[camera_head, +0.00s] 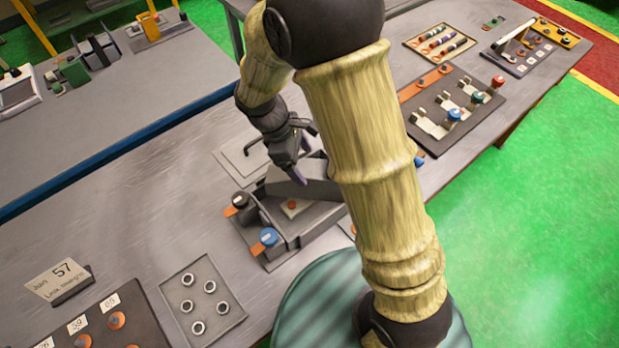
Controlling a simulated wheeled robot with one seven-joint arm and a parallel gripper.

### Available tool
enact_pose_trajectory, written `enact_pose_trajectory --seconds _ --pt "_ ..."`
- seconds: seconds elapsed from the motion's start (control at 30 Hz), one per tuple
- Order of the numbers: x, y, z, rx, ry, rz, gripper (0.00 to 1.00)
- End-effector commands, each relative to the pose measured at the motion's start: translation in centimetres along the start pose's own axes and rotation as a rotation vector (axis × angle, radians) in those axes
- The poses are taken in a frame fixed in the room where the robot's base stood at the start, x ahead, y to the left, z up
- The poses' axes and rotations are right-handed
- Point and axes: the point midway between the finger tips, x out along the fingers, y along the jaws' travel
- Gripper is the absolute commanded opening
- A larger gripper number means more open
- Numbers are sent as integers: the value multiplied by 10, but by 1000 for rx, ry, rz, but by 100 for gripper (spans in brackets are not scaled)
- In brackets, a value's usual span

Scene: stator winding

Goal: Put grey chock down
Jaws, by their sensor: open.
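A grey block that looks like the chock (316,191) lies on the grey fixture (287,237), near the middle of the workbench. My gripper (296,174) points down right over the block's left end. Its jaws are open. A dark purple fingertip shows close to the block; I cannot tell whether it touches. My arm hides the block's right end and the right part of the fixture.
A plate with metal rings (203,298) and a name card (58,279) lie at lower left. A clamp board (453,105) is at right.

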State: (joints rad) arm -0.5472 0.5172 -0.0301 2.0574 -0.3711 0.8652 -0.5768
Motion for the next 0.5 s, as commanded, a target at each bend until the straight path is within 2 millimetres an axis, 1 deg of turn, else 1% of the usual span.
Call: enact_pose_trajectory --seconds 0.07,0.17,0.4,0.5 --pt "2 0 0 0 -1 -1 80" --pt "10 -1 1 -1 -4 -3 80" --pt "44 -1 0 -1 -4 -3 80" --pt "51 -1 0 0 -2 -1 80"
